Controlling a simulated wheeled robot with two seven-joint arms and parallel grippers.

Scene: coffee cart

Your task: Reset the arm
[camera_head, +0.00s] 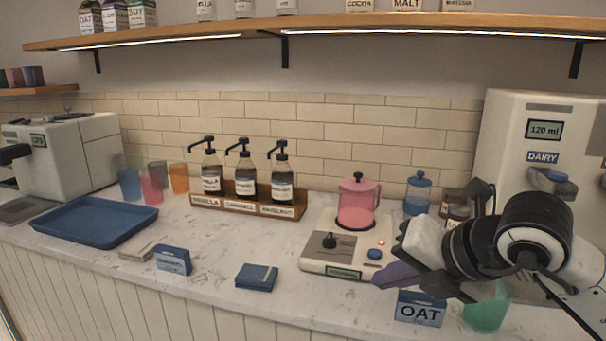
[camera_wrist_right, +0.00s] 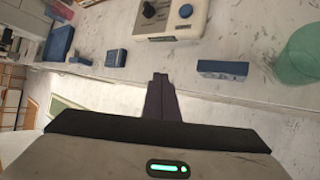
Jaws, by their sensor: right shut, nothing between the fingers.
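My right gripper (camera_head: 385,280) comes in from the right in the head view, in front of the hot plate's right side. Its dark fingers also show at the middle of the right wrist view (camera_wrist_right: 160,82). They are together and empty. My left gripper does not show in any view.
A hot plate (camera_head: 318,262) holds a pink pitcher (camera_head: 357,204). A dairy machine (camera_head: 545,112) stands at the right. Pump bottles (camera_head: 247,180) sit in a wooden rack. A blue tray (camera_head: 92,222) lies at the left. The front counter between the tray and small blue boxes is partly clear.

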